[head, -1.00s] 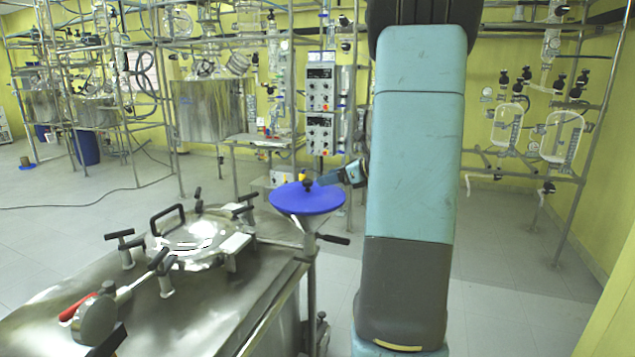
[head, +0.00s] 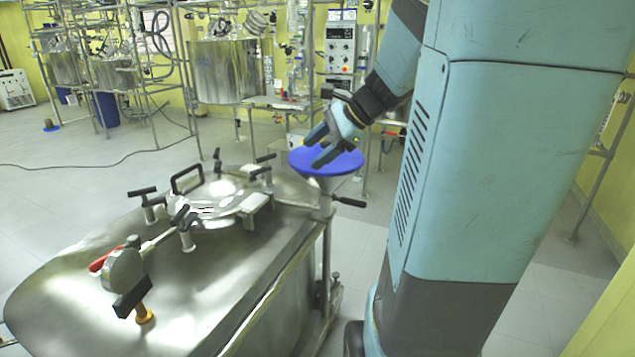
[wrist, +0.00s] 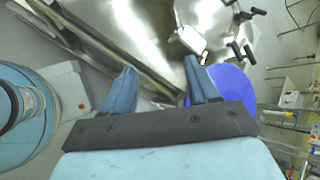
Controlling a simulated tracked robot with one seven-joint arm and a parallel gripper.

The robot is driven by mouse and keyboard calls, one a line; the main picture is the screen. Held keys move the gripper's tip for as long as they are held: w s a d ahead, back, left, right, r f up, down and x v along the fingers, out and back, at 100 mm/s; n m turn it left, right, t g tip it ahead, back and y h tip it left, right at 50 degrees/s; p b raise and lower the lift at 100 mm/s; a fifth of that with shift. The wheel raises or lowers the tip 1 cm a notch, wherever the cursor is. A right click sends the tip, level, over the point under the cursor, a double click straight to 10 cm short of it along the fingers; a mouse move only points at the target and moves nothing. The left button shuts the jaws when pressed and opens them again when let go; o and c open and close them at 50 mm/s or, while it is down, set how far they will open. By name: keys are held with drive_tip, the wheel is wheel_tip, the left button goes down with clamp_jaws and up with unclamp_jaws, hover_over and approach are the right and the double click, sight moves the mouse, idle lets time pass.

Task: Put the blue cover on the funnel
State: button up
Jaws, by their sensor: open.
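The blue cover (head: 346,163) is a flat round disc lying on top of the funnel (head: 326,184), at the right end of the steel vessel. The funnel's grey cone shows just under the disc. My gripper (head: 317,150) is open and empty, above the left part of the cover in the head view. In the wrist view, the cover (wrist: 232,85) lies beyond and to the right of my gripper's fingers (wrist: 162,78). Part of the cover is hidden behind the right finger. The cover's knob is not visible now.
The steel vessel top (head: 190,275) carries a round lid with clamps (head: 215,200) and a red-handled fitting (head: 122,270). A black handle (head: 348,201) sticks out by the funnel. Glassware racks stand behind; open floor lies at the left.

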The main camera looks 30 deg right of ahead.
drive_tip(key=s+a+n+h, duration=0.3)
drive_tip(key=s+a+n, duration=0.1)
drive_tip(key=s+n, duration=0.4)
drive_tip(key=s+a+n+h, duration=0.3)
drive_tip(key=s+a+n, duration=0.2)
drive_tip(key=s+n, duration=0.3)
drive_tip(key=shift+r+n+h, duration=0.3)
drive_tip(key=shift+r+n, duration=0.15)
drive_tip(key=shift+n, duration=0.75)
drive_tip(key=shift+s, duration=0.1)
